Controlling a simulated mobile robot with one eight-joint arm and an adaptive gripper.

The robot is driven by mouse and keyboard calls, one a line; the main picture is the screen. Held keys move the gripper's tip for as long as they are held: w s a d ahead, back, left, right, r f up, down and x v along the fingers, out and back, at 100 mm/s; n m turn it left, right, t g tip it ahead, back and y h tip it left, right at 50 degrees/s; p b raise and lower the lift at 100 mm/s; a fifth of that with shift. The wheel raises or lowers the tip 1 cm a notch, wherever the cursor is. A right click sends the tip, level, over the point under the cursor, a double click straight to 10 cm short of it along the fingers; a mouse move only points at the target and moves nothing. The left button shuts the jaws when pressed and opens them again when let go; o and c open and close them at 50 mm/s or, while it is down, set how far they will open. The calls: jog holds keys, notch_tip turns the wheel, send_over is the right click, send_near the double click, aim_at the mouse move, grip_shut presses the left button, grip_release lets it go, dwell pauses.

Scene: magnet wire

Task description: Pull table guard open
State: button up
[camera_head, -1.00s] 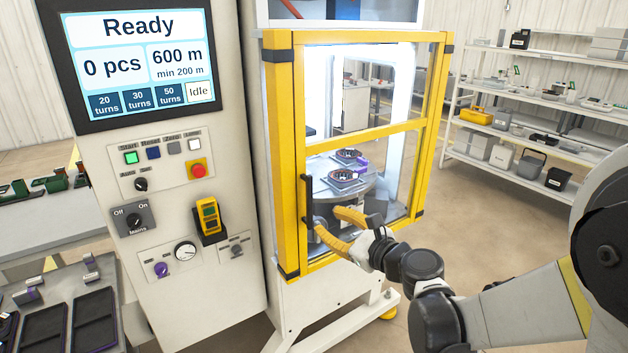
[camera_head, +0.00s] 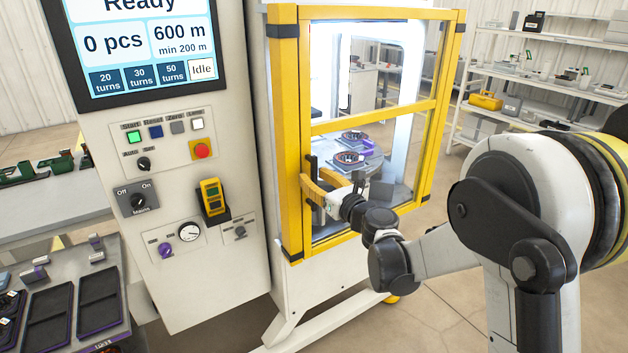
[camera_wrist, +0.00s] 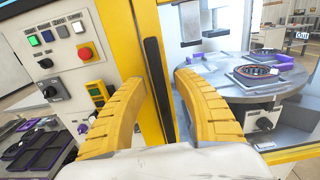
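The table guard (camera_head: 372,118) is a yellow-framed clear door on the front of the machine, and it looks shut. Its black upright handle (camera_head: 312,168) is on the door's left edge; the wrist view also shows the handle (camera_wrist: 155,60). My gripper (camera_head: 308,186) is at the handle's lower part. In the wrist view, its yellow fingers (camera_wrist: 158,80) are apart, one to each side of the handle, with a gap visible by the left finger. I cannot tell whether either finger touches it. Behind the clear panel is a round grey table (camera_head: 372,165) with dark ring-shaped parts.
The control panel (camera_head: 155,235) with its screen (camera_head: 140,50), red button and switches stands just left of the guard. A bench with dark trays (camera_head: 85,300) is at the lower left. Shelves (camera_head: 540,85) stand at the back right. Open floor lies right of the machine.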

jog(key=shift+w, duration=0.1)
grip_shut()
